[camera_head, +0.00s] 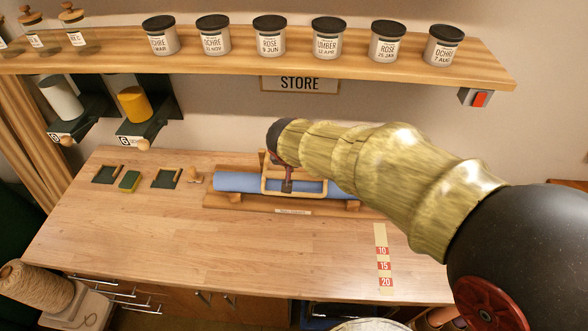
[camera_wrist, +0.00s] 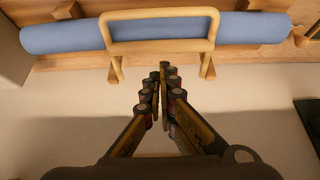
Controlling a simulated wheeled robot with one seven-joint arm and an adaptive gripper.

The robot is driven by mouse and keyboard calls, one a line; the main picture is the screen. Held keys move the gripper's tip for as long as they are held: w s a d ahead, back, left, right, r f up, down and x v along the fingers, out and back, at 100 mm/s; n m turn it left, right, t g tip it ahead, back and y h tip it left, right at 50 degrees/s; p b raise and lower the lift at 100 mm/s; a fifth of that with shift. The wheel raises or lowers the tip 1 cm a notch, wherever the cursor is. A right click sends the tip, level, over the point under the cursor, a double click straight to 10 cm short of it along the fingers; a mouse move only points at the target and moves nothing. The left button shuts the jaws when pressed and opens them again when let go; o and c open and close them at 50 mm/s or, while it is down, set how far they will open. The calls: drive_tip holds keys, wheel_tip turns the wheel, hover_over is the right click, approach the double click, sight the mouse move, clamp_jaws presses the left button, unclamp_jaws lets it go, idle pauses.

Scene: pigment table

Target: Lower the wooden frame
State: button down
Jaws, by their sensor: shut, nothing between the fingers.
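The wooden frame (camera_head: 296,193) is a pale rounded loop at the blue roll (camera_head: 238,182) on the back part of the table. In the wrist view the frame (camera_wrist: 160,47) crosses in front of the roll (camera_wrist: 60,36), with short legs reaching below the roll's edge. My gripper (camera_head: 287,186) comes in from the right and overlaps the frame in the head view, partly hiding it. In the wrist view my gripper (camera_wrist: 162,72) is shut and empty, its tips just short of the frame's near bar. I cannot tell whether they touch it.
A wooden base (camera_head: 225,202) with a label carries the roll. Small green trays (camera_head: 107,174) and a green block (camera_head: 130,181) lie to the left. A shelf (camera_head: 220,66) with several jars hangs above. The front middle of the table (camera_head: 190,245) is clear.

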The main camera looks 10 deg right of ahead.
drive_tip(key=s+f+t+b, duration=0.1)
drive_tip(key=s+f+b, duration=0.2)
drive_tip(key=f+b, duration=0.6)
drive_tip(key=b, duration=0.9)
drive_tip(key=shift+s+a+f, duration=0.2)
drive_tip(key=shift+a, duration=0.15)
